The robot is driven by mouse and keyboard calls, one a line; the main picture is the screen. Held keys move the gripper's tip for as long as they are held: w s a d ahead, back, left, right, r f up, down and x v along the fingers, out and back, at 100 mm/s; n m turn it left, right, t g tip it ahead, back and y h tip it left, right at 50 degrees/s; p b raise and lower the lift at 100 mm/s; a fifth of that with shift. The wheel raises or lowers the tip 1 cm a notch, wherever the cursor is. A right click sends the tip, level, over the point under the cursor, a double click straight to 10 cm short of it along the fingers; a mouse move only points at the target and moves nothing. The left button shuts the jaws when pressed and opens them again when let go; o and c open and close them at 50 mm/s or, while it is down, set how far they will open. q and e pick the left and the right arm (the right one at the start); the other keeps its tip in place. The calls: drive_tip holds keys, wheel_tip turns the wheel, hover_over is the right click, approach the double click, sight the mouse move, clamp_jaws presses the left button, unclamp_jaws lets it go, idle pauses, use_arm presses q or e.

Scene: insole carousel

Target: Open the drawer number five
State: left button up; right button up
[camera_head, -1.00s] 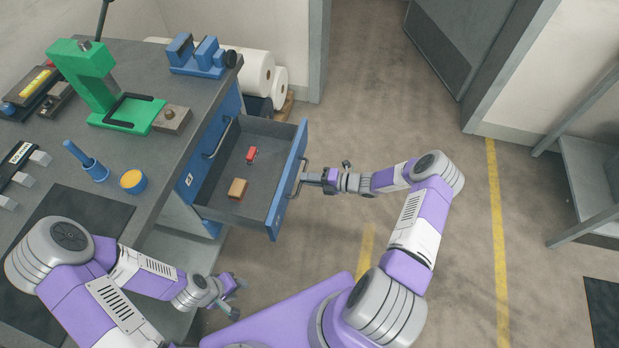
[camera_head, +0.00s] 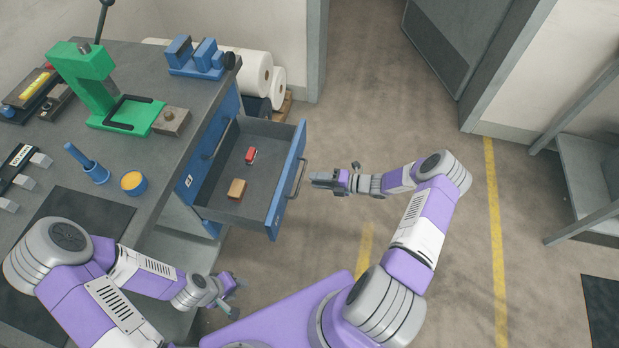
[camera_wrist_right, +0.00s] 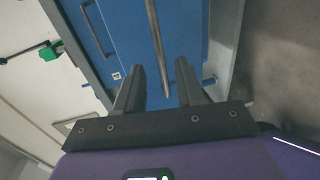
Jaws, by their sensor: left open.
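The blue drawer (camera_head: 287,188) is pulled out from the workbench, with a red object (camera_head: 251,155) and a tan block (camera_head: 237,189) inside. Its metal bar handle (camera_head: 299,180) is on the front face; the number on this drawer is not readable. My right gripper (camera_head: 313,180) is just off the handle, apart from it. In the right wrist view the right gripper (camera_wrist_right: 160,85) has its fingers spread, with the handle (camera_wrist_right: 158,50) ahead of and between the tips, nothing gripped. My left gripper (camera_head: 236,296) is open and empty beside the bench's lower shelf.
The workbench (camera_head: 150,60) carries a green press (camera_head: 90,85), a blue vise (camera_head: 197,60), a blue tool and a yellow-topped tin (camera_head: 133,183). The floor right of the drawer is clear; a shelf (camera_head: 590,180) stands at the far right.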

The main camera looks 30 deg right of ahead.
drive_tip(key=v, duration=0.3)
drive_tip(key=shift+s+d+r, duration=0.1)
drive_tip(key=shift+s+d, duration=0.1)
drive_tip(key=shift+d, duration=0.05)
drive_tip(key=s+a+f+n+g+h+p, duration=0.25)
drive_tip(key=s+a+n+g, duration=0.8)
drive_tip(key=a+n, duration=0.7)
drive_tip(key=s+a+r+n+h, duration=0.1)
drive_tip(key=s+n, duration=0.3)
drive_tip(key=n, duration=0.8)
drive_tip(key=s+a+r+n+t+h+p, duration=0.1)
drive_tip(key=s+a+r+n+h, duration=0.1)
drive_tip(key=n, duration=1)
drive_tip(key=shift+s+a+r+h, duration=0.35)
drive_tip(key=shift+s+r+h, duration=0.1)
drive_tip(key=shift+s+h, duration=0.65)
